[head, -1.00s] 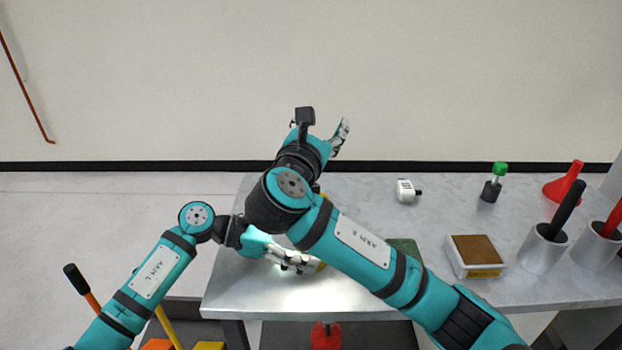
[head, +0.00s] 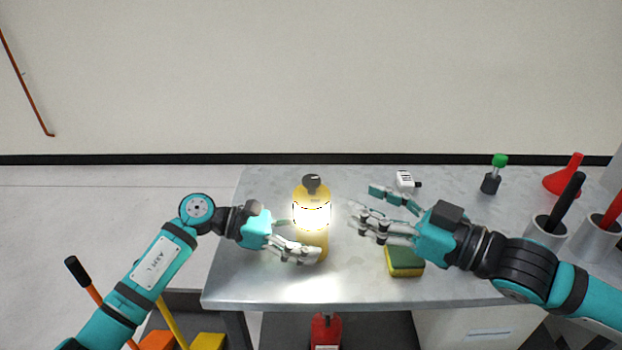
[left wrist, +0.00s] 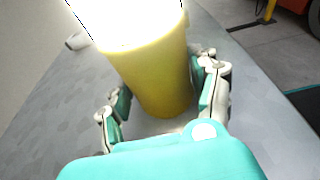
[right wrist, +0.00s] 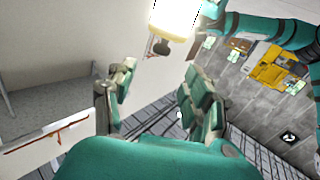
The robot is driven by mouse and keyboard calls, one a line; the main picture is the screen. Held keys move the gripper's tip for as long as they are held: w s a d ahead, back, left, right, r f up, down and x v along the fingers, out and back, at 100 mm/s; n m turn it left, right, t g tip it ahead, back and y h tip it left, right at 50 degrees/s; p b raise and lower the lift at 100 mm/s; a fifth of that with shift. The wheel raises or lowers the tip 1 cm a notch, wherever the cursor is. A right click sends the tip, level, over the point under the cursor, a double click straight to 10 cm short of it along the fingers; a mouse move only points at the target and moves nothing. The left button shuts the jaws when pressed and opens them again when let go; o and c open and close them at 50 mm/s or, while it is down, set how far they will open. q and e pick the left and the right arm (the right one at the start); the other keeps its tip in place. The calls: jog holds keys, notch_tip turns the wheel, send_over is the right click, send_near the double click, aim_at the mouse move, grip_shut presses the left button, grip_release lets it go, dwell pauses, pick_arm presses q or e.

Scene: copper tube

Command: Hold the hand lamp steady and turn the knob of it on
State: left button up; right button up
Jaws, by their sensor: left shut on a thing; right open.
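The yellow hand lamp (head: 313,243) stands upright on the metal table, its middle glowing bright white and a dark knob (head: 312,183) on top. My left gripper (head: 306,252) is shut around the lamp's lower body; the left wrist view shows its fingers on both sides of the yellow base (left wrist: 158,80). My right gripper (head: 362,213) is open and empty, to the right of the lamp and apart from it, fingers pointing toward it. The glowing lamp also shows at the top of the right wrist view (right wrist: 172,25).
A green and yellow sponge (head: 405,262) lies below my right gripper. A small white device (head: 404,180), a green-capped bottle (head: 491,183), a red funnel (head: 566,180) and holders with dark and red handles (head: 545,229) stand to the right. The table's front left is clear.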

aim_at(318, 184)
jog(key=x, duration=1.1)
jog(key=shift+w+a, duration=0.1)
jog(key=shift+a, duration=0.3)
grip_shut()
